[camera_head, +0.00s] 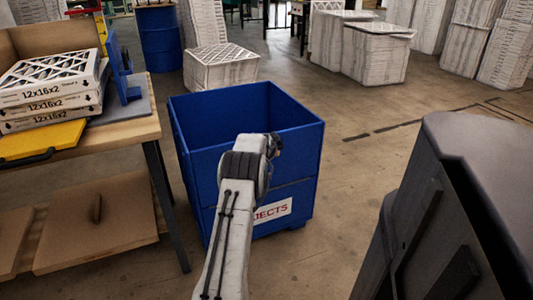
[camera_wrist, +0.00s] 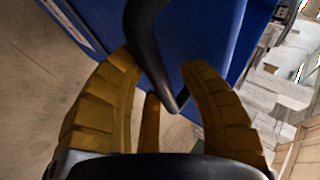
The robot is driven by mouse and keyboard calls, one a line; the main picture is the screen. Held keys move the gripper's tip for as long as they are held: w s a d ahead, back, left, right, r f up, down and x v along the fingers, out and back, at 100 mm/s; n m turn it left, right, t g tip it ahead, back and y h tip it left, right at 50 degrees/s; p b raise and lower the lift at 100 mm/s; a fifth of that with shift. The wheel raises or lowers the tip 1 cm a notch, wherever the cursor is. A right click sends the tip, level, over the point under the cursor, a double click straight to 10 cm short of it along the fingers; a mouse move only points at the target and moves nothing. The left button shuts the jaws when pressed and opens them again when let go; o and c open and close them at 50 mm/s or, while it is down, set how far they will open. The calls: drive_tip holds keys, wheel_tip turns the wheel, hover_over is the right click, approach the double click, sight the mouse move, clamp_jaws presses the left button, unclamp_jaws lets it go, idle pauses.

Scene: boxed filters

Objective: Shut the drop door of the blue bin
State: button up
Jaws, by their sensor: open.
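The blue bin (camera_head: 245,106) stands on the floor in the middle of the head view, open at the top. Its drop door (camera_head: 302,152) is the upper front panel above a seam; it looks upright, roughly in line with the lower front. I cannot tell whether it is fully flush or latched. My arm hides part of the front. In the wrist view my gripper (camera_wrist: 157,66) has its yellow fingers apart, with a black handle (camera_wrist: 150,55) passing between them in front of the blue panel (camera_wrist: 200,35). I cannot tell whether the fingers touch the handle.
A workbench (camera_head: 140,133) with boxed filters (camera_head: 50,92) and a yellow item (camera_head: 40,142) stands close on the left. A white filter carton (camera_head: 220,72) is behind the bin. A dark grey body (camera_head: 440,220) fills the right foreground. Floor to the bin's right is mostly clear.

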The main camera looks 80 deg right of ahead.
drive_tip(key=shift+r, duration=0.5)
drive_tip(key=v, duration=1.1)
drive_tip(key=shift+a, duration=0.4)
drive_tip(key=shift+s+f, duration=0.1)
drive_tip(key=shift+f, duration=0.1)
